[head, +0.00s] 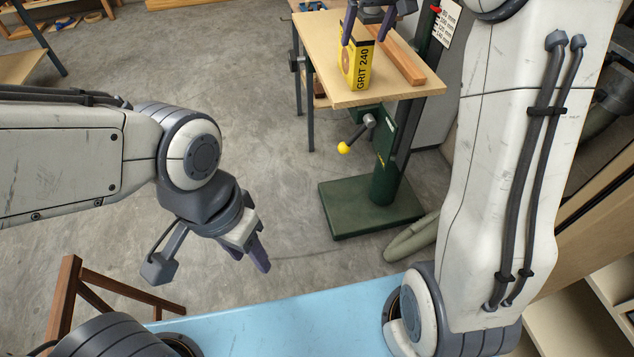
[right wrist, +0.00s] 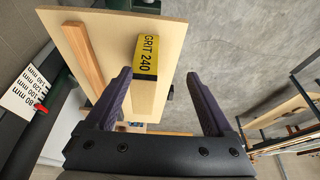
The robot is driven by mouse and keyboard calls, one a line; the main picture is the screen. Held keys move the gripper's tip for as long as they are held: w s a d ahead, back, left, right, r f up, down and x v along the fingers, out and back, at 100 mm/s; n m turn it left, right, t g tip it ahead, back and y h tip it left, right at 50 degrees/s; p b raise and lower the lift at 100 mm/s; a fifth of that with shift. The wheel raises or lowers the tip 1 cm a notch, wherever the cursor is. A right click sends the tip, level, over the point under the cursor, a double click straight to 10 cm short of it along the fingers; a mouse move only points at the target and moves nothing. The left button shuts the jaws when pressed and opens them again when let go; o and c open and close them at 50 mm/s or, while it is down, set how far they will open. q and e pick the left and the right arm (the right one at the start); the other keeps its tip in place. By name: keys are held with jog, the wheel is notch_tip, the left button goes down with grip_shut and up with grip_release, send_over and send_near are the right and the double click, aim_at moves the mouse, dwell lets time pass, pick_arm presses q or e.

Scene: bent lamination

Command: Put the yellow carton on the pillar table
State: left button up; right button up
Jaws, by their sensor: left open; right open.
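The yellow carton (head: 362,72), with black "GRIT 240" lettering, stands upright on the pale wooden top of the pillar table (head: 418,88). The table has a green post and base. My right gripper (head: 368,34) is open just above the carton. In the right wrist view the carton (right wrist: 148,54) shows ahead of the open jaws (right wrist: 160,75), apart from the right-hand finger; whether the other finger touches it I cannot tell. My left gripper (head: 252,260) is open and empty, low over the floor at the left, far from the carton.
A reddish wooden bar (head: 399,60) lies along the right side of the tabletop. A crank with a yellow knob (head: 344,148) sticks out below. A light blue surface (head: 290,315) and a brown wooden stand (head: 75,300) are in front. The middle floor is clear.

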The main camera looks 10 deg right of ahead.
jog(key=s+a+f+n+g+y, duration=0.1)
jog(key=s+a+f+n+g, duration=0.2)
jog(key=s+a, duration=1.25)
jog(key=s+a+f+n, duration=0.1)
jog(key=s+f, duration=0.2)
jog(key=s, duration=0.4)
jog(key=s+a+f+n+g, duration=0.1)
jog(key=s+f, duration=0.2)
jog(key=s, duration=0.4)
jog(key=s+a+f+n, duration=0.1)
jog(key=s+f, duration=0.2)
jog(key=s, duration=0.4)
jog(key=shift+s+f+n, duration=0.25)
jog(key=shift+s+n, duration=0.05)
